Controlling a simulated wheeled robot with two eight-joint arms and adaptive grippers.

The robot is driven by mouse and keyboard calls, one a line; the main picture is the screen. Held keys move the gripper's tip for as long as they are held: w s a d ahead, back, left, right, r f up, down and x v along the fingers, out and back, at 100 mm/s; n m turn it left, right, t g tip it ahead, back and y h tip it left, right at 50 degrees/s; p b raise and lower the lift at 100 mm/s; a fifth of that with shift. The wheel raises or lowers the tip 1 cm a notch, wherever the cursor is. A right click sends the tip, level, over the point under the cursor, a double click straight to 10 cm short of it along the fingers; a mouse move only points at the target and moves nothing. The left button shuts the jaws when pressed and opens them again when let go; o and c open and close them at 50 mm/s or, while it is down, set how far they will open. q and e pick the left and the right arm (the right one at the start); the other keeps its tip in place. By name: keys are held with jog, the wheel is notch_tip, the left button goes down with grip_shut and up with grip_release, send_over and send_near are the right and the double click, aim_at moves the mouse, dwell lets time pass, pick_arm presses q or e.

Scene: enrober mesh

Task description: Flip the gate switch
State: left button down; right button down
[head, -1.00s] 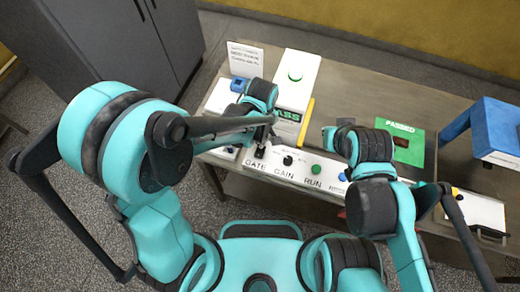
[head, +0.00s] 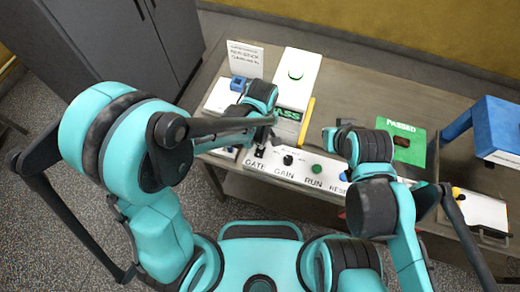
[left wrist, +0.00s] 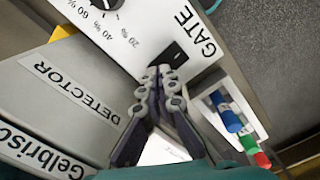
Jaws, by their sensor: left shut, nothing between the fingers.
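The gate switch is a small black rocker in a dark rectangular plate, beside the GATE label on the white panel. It shows in the left wrist view (left wrist: 176,54) and in the head view (head: 259,152). My left gripper (left wrist: 166,72) is shut and empty, with its two fingertips together just at the near edge of the switch plate. I cannot tell whether they touch it. In the head view my left gripper (head: 268,132) is over the GATE end of the panel, partly hidden by my arm. My right gripper's fingers are hidden behind my right arm.
The white control panel (head: 285,172) also carries a black GAIN knob (head: 288,160) and a green RUN button (head: 317,169). A grey DETECTOR housing (left wrist: 60,110) is close beside my left fingers.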

pick_arm(q)
jog(key=shift+f+b, duration=0.45)
jog(key=shift+f, duration=0.1)
jog(key=shift+r+p, duration=2.65)
jog(key=shift+r, duration=0.9)
jog(key=shift+a+b, duration=0.3)
jog(key=s+a+r+m+t+b, duration=0.1)
jog(key=s+a+m+t+b, duration=0.1)
jog(key=a, duration=0.6)
jog(key=s+a+r+m+t+b, duration=0.1)
jog(key=s+a+m+t+b, duration=0.2)
jog(key=a+m+t+b, duration=0.2)
jog(key=shift+a+r+m+b, duration=0.2)
jog(key=shift+a+m+b, duration=0.5)
jog(key=shift+a+b, duration=1.25)
